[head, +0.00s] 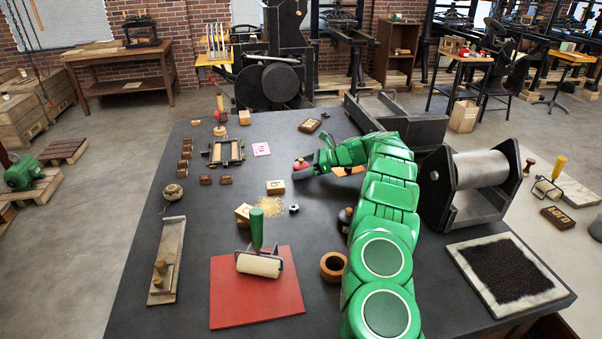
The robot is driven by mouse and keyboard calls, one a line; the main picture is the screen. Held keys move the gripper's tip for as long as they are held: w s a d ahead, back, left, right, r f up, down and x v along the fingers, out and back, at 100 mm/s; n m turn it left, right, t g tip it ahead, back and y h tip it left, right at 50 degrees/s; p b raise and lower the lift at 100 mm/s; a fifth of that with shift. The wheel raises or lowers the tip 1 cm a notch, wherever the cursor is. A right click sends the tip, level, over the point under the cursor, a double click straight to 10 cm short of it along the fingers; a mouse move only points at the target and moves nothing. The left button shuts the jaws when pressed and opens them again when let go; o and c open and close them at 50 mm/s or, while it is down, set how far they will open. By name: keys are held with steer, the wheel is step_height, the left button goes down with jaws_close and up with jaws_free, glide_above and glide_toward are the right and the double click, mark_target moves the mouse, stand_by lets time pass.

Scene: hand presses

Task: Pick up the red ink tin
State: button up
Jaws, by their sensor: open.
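My green arm reaches from the front right over the dark table. My gripper (309,165) is small in the head view, at the arm's far end near the table's middle, and is open. A small red round thing, which looks like the red ink tin (300,163), shows right at the fingertips on their left side. Part of it is hidden by the gripper. I cannot tell whether the fingers are around it or only beside it, nor whether they touch it.
A red mat (230,307) with a green-handled roller (257,235) lies at the front left. Wooden blocks (275,187) stand left of my gripper. A large metal roller stand (480,185) is at the right, near a framed black tray (470,250).

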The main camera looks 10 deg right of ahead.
mark_target(297, 164)
steer(key=shift+x, duration=1)
steer(key=c, duration=1.2)
steer(key=shift+r, duration=0.15)
steer(key=shift+c, duration=0.2)
step_height(297, 164, up, 3)
steer(key=shift+s+r, duration=0.2)
steer(key=s+r, duration=0.9)
steer(key=s, duration=0.4)
steer(key=shift+s+a+r, duration=0.15)
steer(key=shift+s+r, duration=0.05)
steer(key=shift+s, duration=0.1)
